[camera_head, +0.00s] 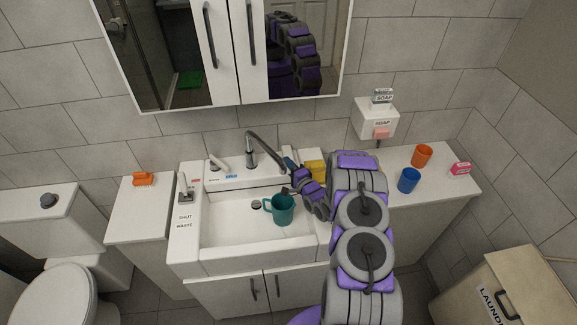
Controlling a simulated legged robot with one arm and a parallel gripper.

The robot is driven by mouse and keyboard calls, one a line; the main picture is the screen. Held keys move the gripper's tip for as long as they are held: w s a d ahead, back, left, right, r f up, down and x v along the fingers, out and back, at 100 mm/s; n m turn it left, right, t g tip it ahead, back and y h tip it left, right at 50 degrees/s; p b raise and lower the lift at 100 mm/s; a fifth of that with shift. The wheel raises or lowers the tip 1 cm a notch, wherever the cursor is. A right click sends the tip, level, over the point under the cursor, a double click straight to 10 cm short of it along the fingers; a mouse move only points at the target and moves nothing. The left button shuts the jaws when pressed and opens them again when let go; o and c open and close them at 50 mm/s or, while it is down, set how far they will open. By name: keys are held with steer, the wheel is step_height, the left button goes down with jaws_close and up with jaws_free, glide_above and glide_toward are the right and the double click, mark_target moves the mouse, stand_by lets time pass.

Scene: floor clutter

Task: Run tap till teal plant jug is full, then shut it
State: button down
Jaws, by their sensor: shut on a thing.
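The teal plant jug (281,211) is upright in the white basin, its handle on the left. My gripper (287,191) is at the jug's rear rim, shut on it as far as I can tell; my arm partly hides the contact. The dark curved tap (262,148) arches from the back ledge, its spout end above and behind the jug. A grey lever (218,163) stands on the ledge left of the tap. I cannot make out a water stream or the level in the jug.
The white basin (225,237) has bare room left of the jug. A waste lever (184,192) is on its left ledge. A yellow item (315,170) is behind my arm. A blue cup (408,180) and orange cup (422,156) stand on the right counter.

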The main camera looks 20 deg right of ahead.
steer(key=shift+r+m+g+p, duration=0.3)
steer(key=shift+r+g+p, duration=0.45)
steer(key=shift+g+p, duration=0.2)
steer(key=shift+f, duration=0.1)
steer(key=c, duration=1.1)
jaws_free()
steer(key=shift+w+d, duration=0.1)
steer(key=shift+o, duration=0.2)
steer(key=v, duration=1.7)
steer(key=shift+d, duration=0.1)
